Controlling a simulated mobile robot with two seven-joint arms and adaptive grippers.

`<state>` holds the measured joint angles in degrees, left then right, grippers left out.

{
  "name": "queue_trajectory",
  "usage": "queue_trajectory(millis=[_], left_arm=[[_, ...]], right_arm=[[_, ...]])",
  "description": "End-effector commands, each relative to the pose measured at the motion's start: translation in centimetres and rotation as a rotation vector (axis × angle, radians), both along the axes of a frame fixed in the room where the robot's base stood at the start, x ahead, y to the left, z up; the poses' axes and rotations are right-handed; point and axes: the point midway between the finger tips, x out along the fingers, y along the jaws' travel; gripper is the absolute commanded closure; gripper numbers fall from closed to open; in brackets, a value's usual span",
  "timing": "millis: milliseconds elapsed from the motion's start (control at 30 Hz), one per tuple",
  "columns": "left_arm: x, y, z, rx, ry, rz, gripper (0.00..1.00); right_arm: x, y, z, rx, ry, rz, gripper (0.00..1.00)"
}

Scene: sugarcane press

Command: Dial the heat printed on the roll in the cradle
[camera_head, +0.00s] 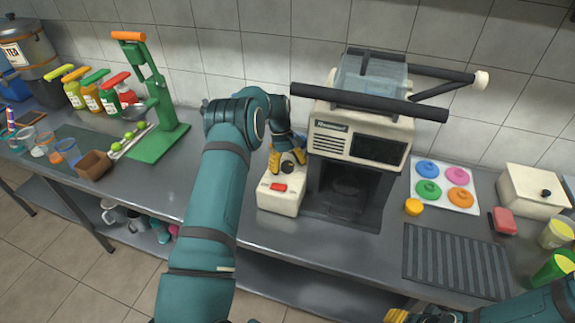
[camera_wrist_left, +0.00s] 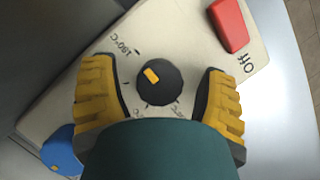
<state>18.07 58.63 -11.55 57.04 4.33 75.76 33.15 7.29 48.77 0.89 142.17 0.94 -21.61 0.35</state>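A cream control box (camera_head: 280,197) stands left of the press-like machine (camera_head: 375,150). It bears a red switch (camera_wrist_left: 230,24) and a black round dial (camera_wrist_left: 158,88) with a yellow mark toward the upper left in the left wrist view. A label there looks like 180°C; others are partly hidden. My left gripper (camera_head: 287,157) is over the dial, its yellow fingers apart on either side without visible contact. A bluish translucent piece (camera_head: 370,76), possibly the roll, lies atop the machine; no print is readable. My right gripper (camera_head: 405,316) is cut off at the bottom edge.
A dark bar (camera_head: 368,101) and a white-knobbed lever (camera_head: 481,80) stick out from the machine. A tray with coloured discs (camera_head: 446,186), a ribbed mat (camera_head: 455,262) and a white box (camera_head: 532,191) lie right. A green press (camera_head: 158,142) and bottles stand left.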

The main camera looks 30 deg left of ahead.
Motion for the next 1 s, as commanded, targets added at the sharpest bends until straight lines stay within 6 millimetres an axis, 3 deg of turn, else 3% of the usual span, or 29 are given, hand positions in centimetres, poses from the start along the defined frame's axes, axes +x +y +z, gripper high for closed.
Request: queue_trajectory(millis=[367, 800, 1000], left_arm=[[0.4, 0.5, 1.2, 0.003, -0.006, 0.002, 0.26], [2.1, 3.2, 8.9, 0.004, -0.006, 0.001, 0.26], [2.5, 3.7, 10.5, 0.002, -0.003, 0.001, 0.26]], right_arm=[[0.0, 0.0, 0.0, 0.000, 0.000, 0.000, 0.53], [0.0, 0.0, 0.0, 0.000, 0.000, 0.000, 0.53], [0.0, 0.0, 0.0, 0.000, 0.000, 0.000, 0.53]])
